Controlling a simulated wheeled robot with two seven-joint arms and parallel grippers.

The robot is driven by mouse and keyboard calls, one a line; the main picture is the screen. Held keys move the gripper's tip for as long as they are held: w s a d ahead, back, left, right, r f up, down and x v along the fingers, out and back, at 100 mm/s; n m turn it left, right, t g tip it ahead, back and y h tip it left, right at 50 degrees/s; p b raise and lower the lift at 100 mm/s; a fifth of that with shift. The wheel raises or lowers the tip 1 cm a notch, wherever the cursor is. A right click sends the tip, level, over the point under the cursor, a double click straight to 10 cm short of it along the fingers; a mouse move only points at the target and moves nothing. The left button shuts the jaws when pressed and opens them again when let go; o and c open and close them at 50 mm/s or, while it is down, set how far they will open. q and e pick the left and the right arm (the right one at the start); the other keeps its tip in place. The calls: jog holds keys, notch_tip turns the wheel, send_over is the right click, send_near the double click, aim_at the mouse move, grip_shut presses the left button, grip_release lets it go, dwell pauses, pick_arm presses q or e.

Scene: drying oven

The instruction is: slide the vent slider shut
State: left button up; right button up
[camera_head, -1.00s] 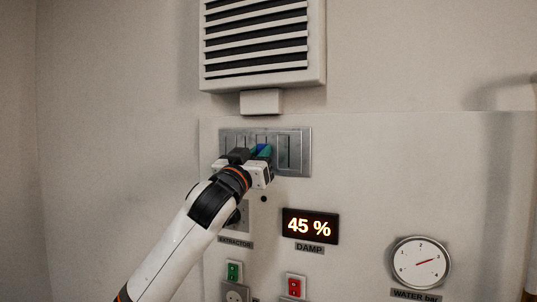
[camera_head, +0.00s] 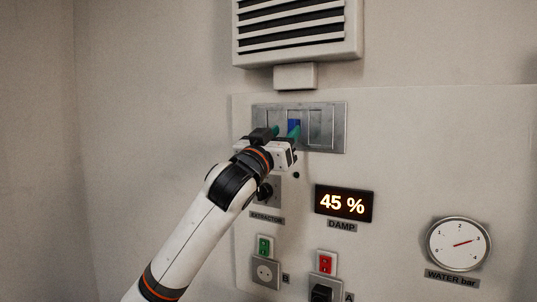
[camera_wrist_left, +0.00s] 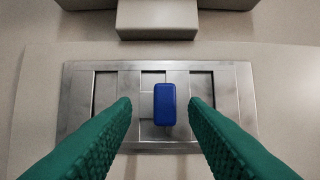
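The vent slider is a metal plate (camera_head: 336,141) with slots, fixed on the wall panel below the louvred vent. Its blue knob (camera_head: 294,125) stands at about the middle of the plate. In the left wrist view the blue knob (camera_wrist_left: 165,104) shows upright between the fingers, with dark openings on both sides of it. My left gripper (camera_head: 285,131) has green fingers and is at the plate. In the left wrist view the left gripper (camera_wrist_left: 160,103) is open, its fingertips on either side of the knob with gaps. My right gripper is not in view.
The louvred vent (camera_head: 296,28) juts out above, with a block (camera_head: 295,76) under it. Below are the extractor knob (camera_head: 265,192), the damp display (camera_head: 343,203), green (camera_head: 264,247) and red (camera_head: 325,262) switches, and a water gauge (camera_head: 458,244) at right.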

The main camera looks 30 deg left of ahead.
pick_arm(q)
jog(key=b+v, duration=0.3)
jog(key=v, duration=0.6)
